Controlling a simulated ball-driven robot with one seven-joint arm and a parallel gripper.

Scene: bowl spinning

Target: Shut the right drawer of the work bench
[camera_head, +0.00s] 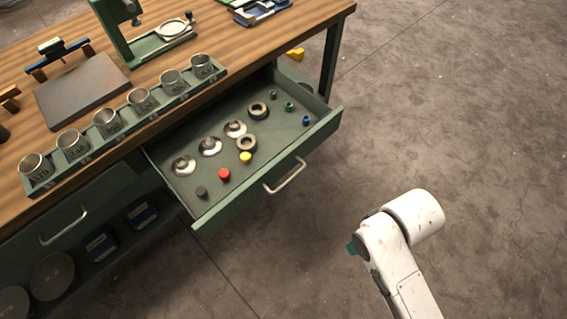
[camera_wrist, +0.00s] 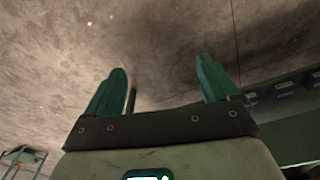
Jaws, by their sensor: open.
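The right drawer (camera_head: 232,205) of the green work bench (camera_head: 175,120) is pulled out in the head view. It has a silver bar handle (camera_head: 285,176) on its front. Small parts lie inside, among them a red one (camera_head: 224,174), a yellow one (camera_head: 246,157) and dark rings. My gripper shows in the wrist view (camera_wrist: 162,95) with its two teal fingers apart and nothing between them. In the head view my white arm is at the lower right, apart from the drawer front, and only a teal tip shows beside it.
A row of metal cups (camera_head: 107,122) stands along the bench's front edge. A left drawer with a handle (camera_head: 64,227) appears shut. Blue boxes (camera_head: 101,244) and round discs (camera_head: 52,275) sit on the lower shelf. The concrete floor (camera_head: 440,120) to the right is clear.

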